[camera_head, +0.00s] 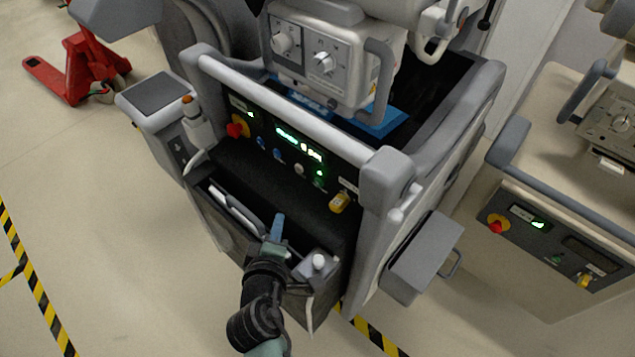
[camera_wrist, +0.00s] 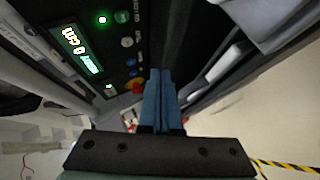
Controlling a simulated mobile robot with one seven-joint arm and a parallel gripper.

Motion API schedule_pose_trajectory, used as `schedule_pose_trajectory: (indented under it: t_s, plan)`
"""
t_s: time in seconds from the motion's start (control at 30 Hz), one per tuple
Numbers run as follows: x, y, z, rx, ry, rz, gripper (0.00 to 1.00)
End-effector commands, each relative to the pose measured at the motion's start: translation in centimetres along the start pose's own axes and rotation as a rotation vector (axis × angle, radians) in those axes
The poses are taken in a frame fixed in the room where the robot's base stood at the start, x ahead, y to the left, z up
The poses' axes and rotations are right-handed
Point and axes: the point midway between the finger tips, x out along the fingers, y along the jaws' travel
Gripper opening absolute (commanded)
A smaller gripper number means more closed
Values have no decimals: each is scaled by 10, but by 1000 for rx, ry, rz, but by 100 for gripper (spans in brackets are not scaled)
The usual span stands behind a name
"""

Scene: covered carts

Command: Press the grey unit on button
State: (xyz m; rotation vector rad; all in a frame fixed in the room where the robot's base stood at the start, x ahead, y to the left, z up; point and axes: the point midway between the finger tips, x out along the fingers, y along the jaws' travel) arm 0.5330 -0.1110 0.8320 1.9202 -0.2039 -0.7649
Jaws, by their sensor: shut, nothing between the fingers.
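The grey unit (camera_head: 372,222) is a cart with a dark control panel facing me. A round green button (camera_head: 319,184) is low on the panel's right side, below a lit green lamp (camera_head: 319,173); the button also shows in the wrist view (camera_wrist: 121,17), beside the lit lamp (camera_wrist: 102,20). I cannot read its label. My gripper (camera_head: 279,217) has its blue fingers together and empty. It is over the open front bin, below and in front of the panel, apart from the buttons. The fingertips also show in the wrist view (camera_wrist: 160,73).
The panel also has a red knob (camera_head: 237,130), a pale button (camera_head: 299,169), blue buttons (camera_head: 262,143), a lit display (camera_head: 300,146) and a yellow key-like part (camera_head: 340,203). A handle bar (camera_head: 280,101) runs above. A beige unit (camera_head: 540,172) with a similar panel stands right.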

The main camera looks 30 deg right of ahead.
Motion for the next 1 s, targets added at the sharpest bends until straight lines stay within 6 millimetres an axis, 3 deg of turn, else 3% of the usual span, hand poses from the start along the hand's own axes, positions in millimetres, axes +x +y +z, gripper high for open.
schedule_pose_trajectory:
  t_s: [0.27,0.7,1.0]
  plan:
    - [5,4,3,2,0,0,0]
    - [44,36,32,4,-1,2,0]
    - [60,46,43,3,1,1,0]
